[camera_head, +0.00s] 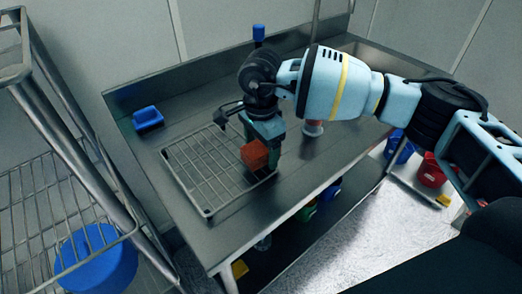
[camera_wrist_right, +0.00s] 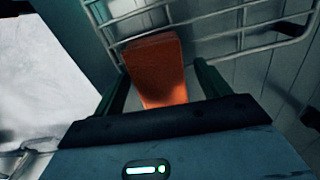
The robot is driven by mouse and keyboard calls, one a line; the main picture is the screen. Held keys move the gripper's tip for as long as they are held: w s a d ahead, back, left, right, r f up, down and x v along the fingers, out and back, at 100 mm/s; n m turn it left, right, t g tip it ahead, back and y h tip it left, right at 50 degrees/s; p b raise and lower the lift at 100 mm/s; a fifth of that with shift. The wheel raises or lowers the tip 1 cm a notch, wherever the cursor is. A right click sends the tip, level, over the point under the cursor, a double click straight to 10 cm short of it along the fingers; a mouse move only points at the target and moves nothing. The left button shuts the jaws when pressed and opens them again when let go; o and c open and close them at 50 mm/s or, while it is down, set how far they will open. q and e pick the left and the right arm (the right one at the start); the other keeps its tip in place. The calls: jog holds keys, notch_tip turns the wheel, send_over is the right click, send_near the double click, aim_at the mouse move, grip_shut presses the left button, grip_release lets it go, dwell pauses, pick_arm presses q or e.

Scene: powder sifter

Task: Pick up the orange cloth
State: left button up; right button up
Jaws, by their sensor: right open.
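The orange cloth (camera_head: 254,155) is a small folded block over the front right part of the wire rack on the steel table. My right gripper (camera_head: 264,138) points down right at it. In the right wrist view the cloth (camera_wrist_right: 158,68) lies between the two dark green fingers of my right gripper (camera_wrist_right: 162,80), which stand apart on either side of it. Whether the fingers touch the cloth cannot be told. My left gripper is not in view.
The wire rack (camera_head: 190,177) lies on the steel table (camera_head: 215,93). A blue brush-like object (camera_head: 148,119) sits at the back left. A metal shelf (camera_head: 50,190) with a blue container (camera_head: 97,260) stands at the left. Blue and red buckets (camera_head: 431,171) are at the right, below table height.

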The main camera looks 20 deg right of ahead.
jog(key=shift+f, duration=0.1)
jog(key=shift+c, duration=1)
jog(key=c, duration=0.8)
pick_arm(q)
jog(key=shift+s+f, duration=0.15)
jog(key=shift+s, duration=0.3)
pick_arm(e)
jog(key=shift+c, duration=0.2)
